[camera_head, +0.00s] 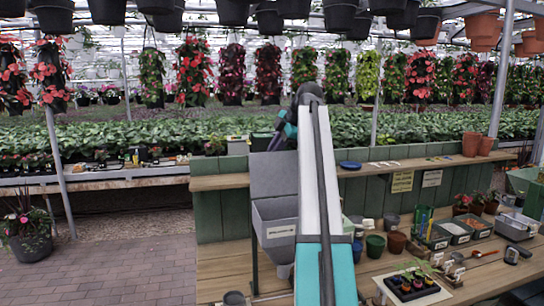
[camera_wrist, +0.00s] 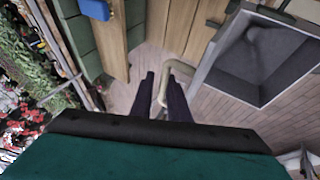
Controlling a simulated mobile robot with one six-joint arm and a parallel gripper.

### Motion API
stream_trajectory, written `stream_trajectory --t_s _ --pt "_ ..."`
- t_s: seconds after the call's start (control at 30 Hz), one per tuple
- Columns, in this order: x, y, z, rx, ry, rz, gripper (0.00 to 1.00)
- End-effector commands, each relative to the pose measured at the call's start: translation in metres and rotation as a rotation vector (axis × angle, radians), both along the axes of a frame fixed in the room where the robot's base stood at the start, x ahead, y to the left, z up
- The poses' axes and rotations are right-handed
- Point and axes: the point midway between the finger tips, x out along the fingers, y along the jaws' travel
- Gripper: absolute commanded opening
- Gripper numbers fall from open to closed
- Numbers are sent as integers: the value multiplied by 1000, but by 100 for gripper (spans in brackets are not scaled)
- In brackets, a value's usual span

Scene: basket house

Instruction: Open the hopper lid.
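The grey hopper (camera_head: 276,222) stands at the left end of the bench with a paper label on its front. Its lid (camera_head: 273,174) is raised upright behind the bin. In the wrist view the hopper's open mouth (camera_wrist: 262,60) shows at the upper right, with its inside visible. A cream curved handle (camera_wrist: 180,65) reaches down between my fingers. My gripper (camera_wrist: 160,78) has its two dark fingers apart on either side of the handle, with a gap visible. In the head view my gripper (camera_head: 285,131) is near the lid's top edge, partly hidden by my arm.
The wooden bench (camera_head: 228,262) holds several small pots, labelled bins (camera_head: 455,228) and a black seedling tray (camera_head: 411,286) to the right. A blue dish (camera_head: 350,165) is on the back shelf. Brick floor (camera_head: 110,262) is open to the left.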

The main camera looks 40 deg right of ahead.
Motion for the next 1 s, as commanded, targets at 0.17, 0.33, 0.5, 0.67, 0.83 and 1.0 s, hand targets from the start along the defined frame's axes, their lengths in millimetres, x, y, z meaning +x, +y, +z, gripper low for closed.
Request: stream_trajectory --t_s 0.17,0.33,0.5,0.67,0.83,1.0 --pt "3 -2 -9 3 0 -8 16" --pt "0 -5 -6 1 1 -11 16" --pt "-8 -9 8 -2 -2 -14 16" --pt "-22 -14 30 -6 -5 -16 16" --pt "-38 -18 59 -7 -8 -13 16" --pt "-53 -19 82 -4 -7 -9 16"
